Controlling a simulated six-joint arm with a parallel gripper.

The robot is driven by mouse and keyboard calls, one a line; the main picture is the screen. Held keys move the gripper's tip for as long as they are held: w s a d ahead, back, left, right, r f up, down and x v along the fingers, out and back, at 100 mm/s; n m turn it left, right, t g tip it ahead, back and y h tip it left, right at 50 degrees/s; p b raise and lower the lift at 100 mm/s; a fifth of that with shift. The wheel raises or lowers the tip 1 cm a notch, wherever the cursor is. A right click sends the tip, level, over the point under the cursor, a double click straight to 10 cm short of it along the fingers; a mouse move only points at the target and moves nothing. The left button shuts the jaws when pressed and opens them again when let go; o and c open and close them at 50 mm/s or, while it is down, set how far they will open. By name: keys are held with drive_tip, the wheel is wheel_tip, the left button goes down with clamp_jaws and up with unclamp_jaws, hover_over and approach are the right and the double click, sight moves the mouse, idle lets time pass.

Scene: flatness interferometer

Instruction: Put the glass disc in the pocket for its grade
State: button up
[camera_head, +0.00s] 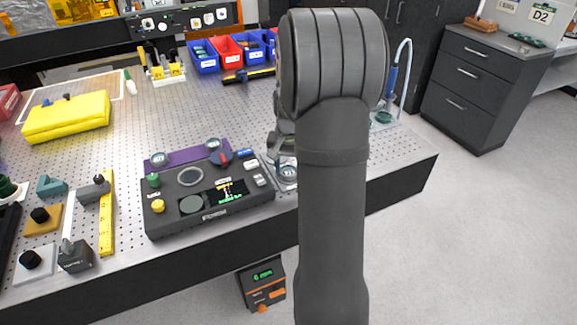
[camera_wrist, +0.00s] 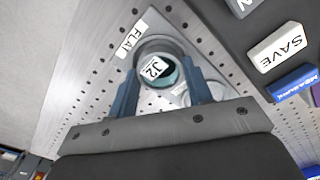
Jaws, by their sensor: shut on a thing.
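My gripper (camera_wrist: 160,78) is shut on a glass disc (camera_wrist: 168,78) with a white "J2" label, held between its two blue-grey fingers. The disc is over or in a round grey pocket beside the "FLAT" label (camera_wrist: 130,40) in the wrist view; I cannot tell whether it is seated. In the head view the disc (camera_head: 287,173) is low over the light pocket plate (camera_head: 284,187), right of the black interferometer (camera_head: 210,199). My arm hides part of the plate.
Coloured bins (camera_head: 203,55) stand farther back. The table's front edge is near.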

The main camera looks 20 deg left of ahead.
drive_tip(key=shift+f, duration=0.15)
drive_tip(key=o, duration=1)
wheel_tip(320, 180, up, 12)
drive_tip(key=shift+r, duration=0.2)
wheel_tip(320, 180, down, 12)
drive_tip(key=shift+r, duration=1.6)
